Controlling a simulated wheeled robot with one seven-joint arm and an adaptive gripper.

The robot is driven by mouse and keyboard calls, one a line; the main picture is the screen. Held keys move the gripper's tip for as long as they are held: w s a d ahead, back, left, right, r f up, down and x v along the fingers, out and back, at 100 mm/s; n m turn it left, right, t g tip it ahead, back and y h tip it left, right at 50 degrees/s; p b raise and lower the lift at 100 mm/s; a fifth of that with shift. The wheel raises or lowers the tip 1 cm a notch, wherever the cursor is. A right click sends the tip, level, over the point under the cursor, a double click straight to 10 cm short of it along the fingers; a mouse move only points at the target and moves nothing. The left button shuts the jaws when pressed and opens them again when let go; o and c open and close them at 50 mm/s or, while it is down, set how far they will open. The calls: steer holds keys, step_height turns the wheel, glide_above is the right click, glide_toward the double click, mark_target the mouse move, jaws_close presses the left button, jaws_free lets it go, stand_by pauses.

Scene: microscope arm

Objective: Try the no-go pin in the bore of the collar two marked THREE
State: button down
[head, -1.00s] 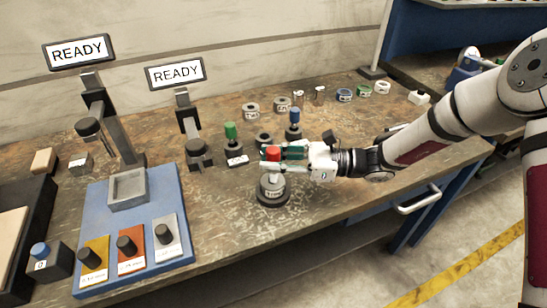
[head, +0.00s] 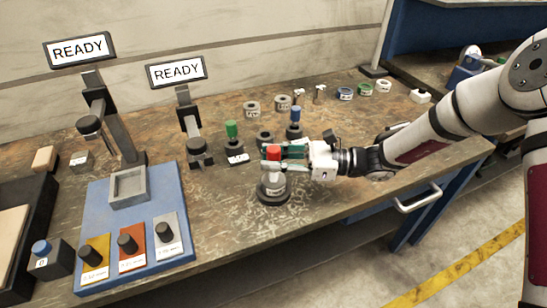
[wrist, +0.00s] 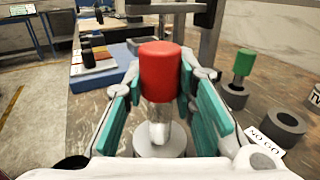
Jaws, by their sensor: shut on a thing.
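My gripper (head: 283,158) is shut on the red handle of the no-go pin (head: 273,152); the handle also shows between the fingers in the wrist view (wrist: 160,72). Its bright steel shank (wrist: 160,122) points down at a grey collar (head: 274,185), which sits on a round black base. The shank's lower end meets the collar's top (wrist: 160,142), in line with its middle. How deep the tip is in the bore is hidden. The collar's mark is too small to read surely. The NO GO card (wrist: 268,147) lies beside an empty dark holder (wrist: 285,124).
A green-handled pin (head: 231,130) and a blue-handled pin (head: 295,116) stand in dark holders behind my gripper. Grey collars (head: 252,108) and coloured rings (head: 344,93) are farther back. A blue tray (head: 90,210) lies left. Bench in front right is clear.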

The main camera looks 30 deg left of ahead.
mark_target(274, 148)
steer(key=shift+r, duration=0.45)
steer(key=shift+r, duration=0.1)
steer(key=shift+r+p, duration=1.55)
steer(key=shift+r, duration=0.9)
